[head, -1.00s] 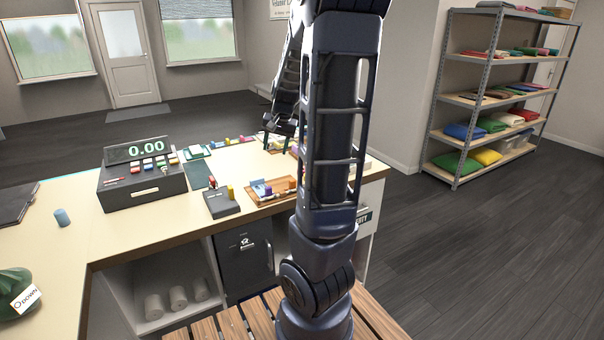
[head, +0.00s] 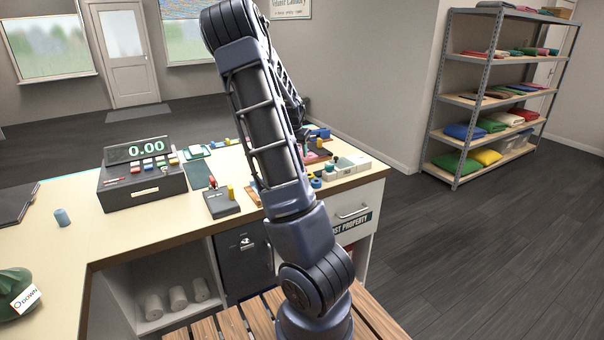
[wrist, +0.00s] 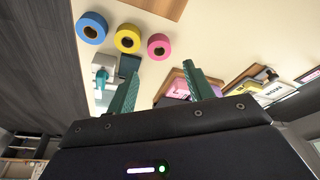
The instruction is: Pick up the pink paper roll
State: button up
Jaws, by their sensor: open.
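The pink paper roll (wrist: 151,46) shows in the wrist view as a ring with a dark hole, on the pale counter top. It is the rightmost of three rolls, with a yellow roll (wrist: 117,39) and a blue roll (wrist: 83,27) to its left. My gripper (wrist: 163,78) has its two green fingers spread apart with nothing between them. The pink roll appears just beyond the fingertips, between them in the picture, and apart from them. In the head view a blue roll (head: 316,183) shows just right of my arm; I cannot make out the pink roll there.
The counter (head: 150,225) is crowded around the rolls. A white tray (head: 347,168) stands near its right end. A black till (head: 142,188) and a small dark box (head: 221,204) stand to the left. A shelf rack (head: 490,95) stands apart at right.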

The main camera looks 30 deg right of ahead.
jog(key=x, duration=0.5)
jog(key=shift+d+f, duration=0.15)
jog(key=shift+f, duration=0.1)
jog(key=shift+d+x, duration=0.15)
jog(key=shift+x, duration=1.15)
jog(key=shift+d+x, duration=0.15)
jog(key=shift+x, duration=1.15)
jog(key=shift+w+r, duration=0.1)
jog(key=shift+w, duration=0.05)
jog(key=c, duration=0.7)
